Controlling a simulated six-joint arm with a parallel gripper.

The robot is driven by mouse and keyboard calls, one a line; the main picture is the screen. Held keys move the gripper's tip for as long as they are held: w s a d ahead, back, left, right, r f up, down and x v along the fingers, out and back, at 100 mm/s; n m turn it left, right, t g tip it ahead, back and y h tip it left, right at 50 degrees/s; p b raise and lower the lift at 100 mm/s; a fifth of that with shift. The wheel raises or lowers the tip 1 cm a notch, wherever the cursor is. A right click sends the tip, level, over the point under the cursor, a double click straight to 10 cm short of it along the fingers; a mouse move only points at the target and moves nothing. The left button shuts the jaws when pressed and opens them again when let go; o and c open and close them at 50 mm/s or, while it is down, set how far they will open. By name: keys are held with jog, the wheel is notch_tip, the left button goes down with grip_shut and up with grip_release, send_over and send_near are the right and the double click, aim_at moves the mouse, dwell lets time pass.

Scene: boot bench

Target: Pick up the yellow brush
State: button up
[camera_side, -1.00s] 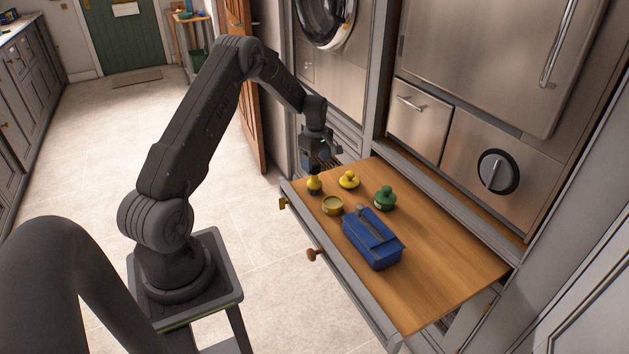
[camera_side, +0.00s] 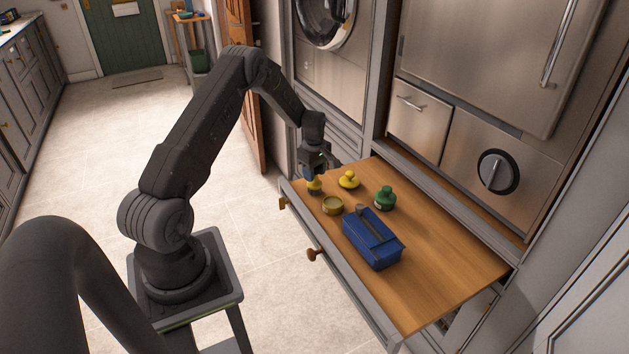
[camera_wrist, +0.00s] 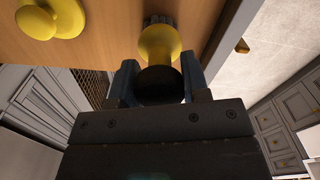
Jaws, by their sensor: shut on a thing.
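The yellow brush (camera_side: 315,187) stands upright near the left end of the wooden board, with dark bristles at its foot. In the wrist view the brush (camera_wrist: 159,42) has a yellow body and a dark round top. My gripper (camera_side: 313,175) is directly above it, pointing down. In the wrist view the two fingers of my gripper (camera_wrist: 159,80) are on either side of the dark top and shut on it. The fingers partly hide the top in the side view. The brush appears to be still on the board.
A yellow knobbed piece (camera_side: 349,180) lies close to the right of the brush. A yellow round tin (camera_side: 332,205), a green knobbed piece (camera_side: 385,198) and a blue box (camera_side: 372,244) are also on the board (camera_side: 440,265). The board's right part is clear.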

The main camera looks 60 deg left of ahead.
jog(key=shift+c, duration=1.2)
jog(key=shift+r, duration=0.1)
jog(key=shift+r, duration=0.55)
notch_tip(320, 180, up, 3)
jog(key=shift+f, duration=0.1)
jog(key=s+a+r, duration=0.5)
jog(key=s+r, duration=0.2)
jog(key=s, duration=0.3)
jog(key=shift+s, duration=0.3)
